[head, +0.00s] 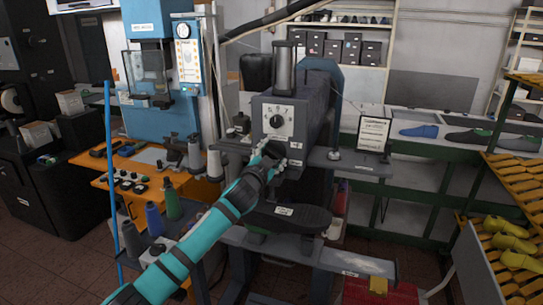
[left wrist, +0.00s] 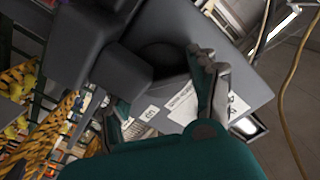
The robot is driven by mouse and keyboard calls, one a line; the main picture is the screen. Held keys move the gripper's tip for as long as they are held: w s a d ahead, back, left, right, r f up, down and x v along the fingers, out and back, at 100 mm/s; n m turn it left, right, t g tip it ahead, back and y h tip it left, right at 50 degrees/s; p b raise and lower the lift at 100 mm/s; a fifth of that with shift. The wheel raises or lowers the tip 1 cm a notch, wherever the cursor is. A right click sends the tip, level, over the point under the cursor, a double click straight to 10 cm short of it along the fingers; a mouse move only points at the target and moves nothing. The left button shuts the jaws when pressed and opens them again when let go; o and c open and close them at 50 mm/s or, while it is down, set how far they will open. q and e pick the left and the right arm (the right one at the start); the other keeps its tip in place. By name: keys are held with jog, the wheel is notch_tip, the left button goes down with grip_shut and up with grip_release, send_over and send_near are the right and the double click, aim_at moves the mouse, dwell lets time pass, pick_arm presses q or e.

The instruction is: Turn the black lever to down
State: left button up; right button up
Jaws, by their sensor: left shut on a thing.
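The grey machine (head: 315,112) stands in the middle of the head view, with a white dial plate and a round black knob (head: 277,121) on its front. My left gripper (head: 274,155) reaches up from below to the machine's front, just under the dial plate. It is shut on the black lever (head: 273,149), which its fingers mostly cover. In the left wrist view, the two fingers of the gripper (left wrist: 152,82) stand either side of a dark protruding part, and the lever's exact angle is hard to tell. My right gripper is not in view.
A blue machine (head: 150,35) and an orange bench (head: 125,165) with thread spools stand at the left. Shelves with boxes and shoes (head: 418,131) are behind at the right. A yellow slatted rack (head: 510,200) holds yellow shoe lasts. A black pad (head: 288,217) sits below the gripper.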

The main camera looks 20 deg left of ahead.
pick_arm(q)
jog(key=o, duration=1.2)
jog(key=s, duration=1.2)
jog(key=shift+a, duration=0.25)
jog(key=shift+f, duration=0.15)
